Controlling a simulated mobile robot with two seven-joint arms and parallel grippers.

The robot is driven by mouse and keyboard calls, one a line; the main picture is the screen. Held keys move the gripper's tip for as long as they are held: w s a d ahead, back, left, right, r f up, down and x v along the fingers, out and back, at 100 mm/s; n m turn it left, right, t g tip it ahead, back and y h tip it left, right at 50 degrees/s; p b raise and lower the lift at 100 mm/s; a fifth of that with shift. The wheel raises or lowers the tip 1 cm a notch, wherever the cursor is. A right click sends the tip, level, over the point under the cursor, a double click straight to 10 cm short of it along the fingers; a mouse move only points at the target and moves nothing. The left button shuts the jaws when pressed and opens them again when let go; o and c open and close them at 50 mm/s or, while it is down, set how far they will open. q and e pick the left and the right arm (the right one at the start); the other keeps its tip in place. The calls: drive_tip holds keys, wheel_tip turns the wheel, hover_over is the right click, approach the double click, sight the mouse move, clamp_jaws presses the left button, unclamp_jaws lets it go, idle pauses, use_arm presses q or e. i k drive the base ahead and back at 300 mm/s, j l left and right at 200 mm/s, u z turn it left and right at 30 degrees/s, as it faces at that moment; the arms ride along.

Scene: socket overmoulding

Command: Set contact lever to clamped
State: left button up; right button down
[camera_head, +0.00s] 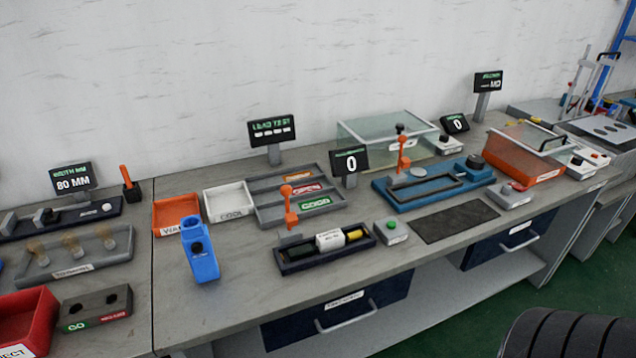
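An orange lever with a round knob (288,205) stands upright at the left rear of a dark fixture (290,264) on the bench. I take this to be the contact lever, but no label on it is readable. In the fixture lie a white labelled block (330,241), a yellow piece (354,234) and a dark piece. A second orange lever (403,152) stands upright behind the blue fixture (384,188) to the right. Whether either lever is clamped cannot be told. Neither of my grippers is in view.
Behind are a display reading 0 (350,161), the lead test display (271,130) and sorting trays (300,202). The bench front between the blue holder and dark fixture is clear.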

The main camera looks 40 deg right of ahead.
sight(292, 219)
drive_tip(key=k+l, duration=0.1)
drive_tip(key=l, duration=0.35)
drive_tip(key=k+l, duration=0.15)
drive_tip(key=l, duration=0.35)
drive_tip(key=k+l, duration=0.1)
drive_tip(key=l, duration=0.35)
